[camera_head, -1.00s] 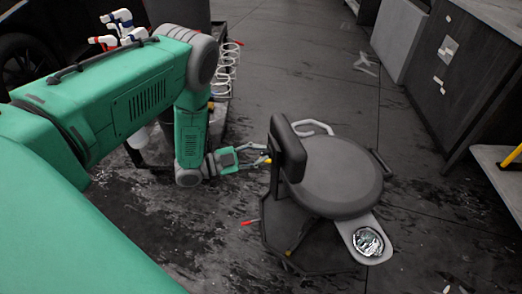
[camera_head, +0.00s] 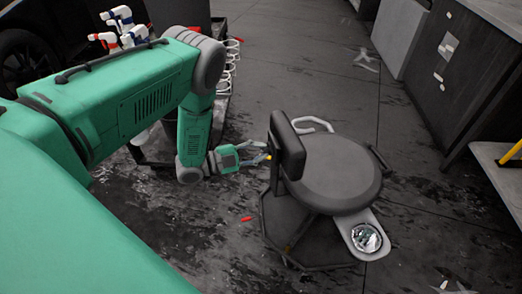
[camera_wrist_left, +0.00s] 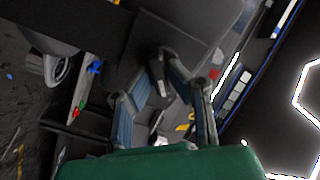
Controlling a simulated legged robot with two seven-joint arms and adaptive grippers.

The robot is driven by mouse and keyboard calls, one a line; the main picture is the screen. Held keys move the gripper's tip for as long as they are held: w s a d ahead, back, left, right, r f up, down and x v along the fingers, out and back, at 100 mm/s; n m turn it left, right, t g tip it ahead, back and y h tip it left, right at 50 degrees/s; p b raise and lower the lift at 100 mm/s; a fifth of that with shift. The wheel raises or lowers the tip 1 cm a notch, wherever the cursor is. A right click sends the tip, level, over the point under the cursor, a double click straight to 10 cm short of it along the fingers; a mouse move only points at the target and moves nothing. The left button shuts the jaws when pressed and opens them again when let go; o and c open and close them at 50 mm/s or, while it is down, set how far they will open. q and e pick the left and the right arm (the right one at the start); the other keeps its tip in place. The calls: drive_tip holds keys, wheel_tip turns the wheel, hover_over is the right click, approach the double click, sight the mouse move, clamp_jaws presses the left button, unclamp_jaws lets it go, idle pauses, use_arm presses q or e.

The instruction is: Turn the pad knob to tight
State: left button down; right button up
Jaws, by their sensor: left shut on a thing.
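The stool's upright dark back pad (camera_head: 287,146) stands at the left edge of its round grey seat (camera_head: 342,172). My left gripper (camera_head: 264,155) reaches in from the left, with its fingertips at the outer face of the pad. A small yellow spot shows at the fingertips. In the left wrist view, my left gripper (camera_wrist_left: 154,78) has its fingers on either side of a small dark piece that looks like the pad knob (camera_wrist_left: 160,88). The gripper is shut on it. The knob's marking cannot be read. My right gripper is not in view.
A grey side tray with a shiny metal dish (camera_head: 367,238) sticks out from the stool's front. A cart with spray bottles (camera_head: 124,24) and white rings (camera_head: 230,64) stands behind my left arm. Dark cabinets (camera_head: 455,70) line the right. Floor beyond the stool is mostly clear.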

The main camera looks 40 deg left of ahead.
use_arm(q)
drive_tip(key=c, duration=1.6)
unclamp_jaws()
drive_tip(key=shift+o, duration=0.2)
drive_tip(key=shift+s+a, duration=0.1)
drive_tip(key=v, duration=1.2)
drive_tip(key=shift+f, duration=0.1)
drive_tip(key=s+d+f+n+g+y, duration=0.3)
drive_tip(key=d+f+n+g+y, duration=0.4)
drive_tip(key=d+n, duration=0.35)
drive_tip(key=s+r+n+g+y, duration=0.2)
drive_tip(key=s+n+g+y, duration=0.2)
drive_tip(key=s, duration=1.2)
drive_tip(key=n+g, duration=0.2)
drive_tip(key=shift+s+d+n+g, duration=0.2)
drive_tip(key=shift+d+n+g, duration=0.1)
drive_tip(key=shift+d+n, duration=0.05)
